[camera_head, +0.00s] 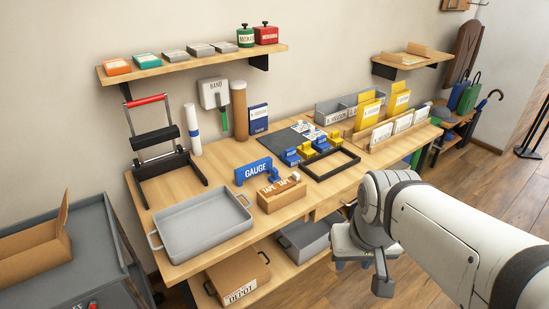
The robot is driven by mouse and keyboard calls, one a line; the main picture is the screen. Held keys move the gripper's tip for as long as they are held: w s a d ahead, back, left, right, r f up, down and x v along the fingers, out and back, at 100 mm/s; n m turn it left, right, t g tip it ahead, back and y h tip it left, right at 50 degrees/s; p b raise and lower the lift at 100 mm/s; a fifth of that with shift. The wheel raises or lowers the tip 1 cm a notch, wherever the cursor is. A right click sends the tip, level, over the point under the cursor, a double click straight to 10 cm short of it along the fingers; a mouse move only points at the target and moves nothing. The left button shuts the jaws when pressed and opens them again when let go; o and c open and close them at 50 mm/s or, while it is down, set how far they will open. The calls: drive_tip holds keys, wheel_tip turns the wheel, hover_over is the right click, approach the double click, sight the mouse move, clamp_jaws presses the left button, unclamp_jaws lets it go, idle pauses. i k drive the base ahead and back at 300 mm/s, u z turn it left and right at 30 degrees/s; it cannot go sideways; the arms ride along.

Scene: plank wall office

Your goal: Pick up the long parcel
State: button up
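No item carries a label that reads as the long parcel, and I cannot tell for sure which one it is. A long brown tube (239,110) stands upright against the wall at the back of the workbench. A brown carton (238,277) marked DEPOT lies on the shelf under the bench.
The workbench (225,162) holds a grey tray (203,227), a blue GAUGE sign (254,171), a black frame (330,163) and file holders. A grey bin (303,240) is on the lower shelf. A grey cart (90,255) with an open carton (33,247) stands left.

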sight(270, 205)
drive_tip(key=z, duration=0.05)
drive_tip(key=i, duration=1)
drive_tip(key=u, duration=0.05)
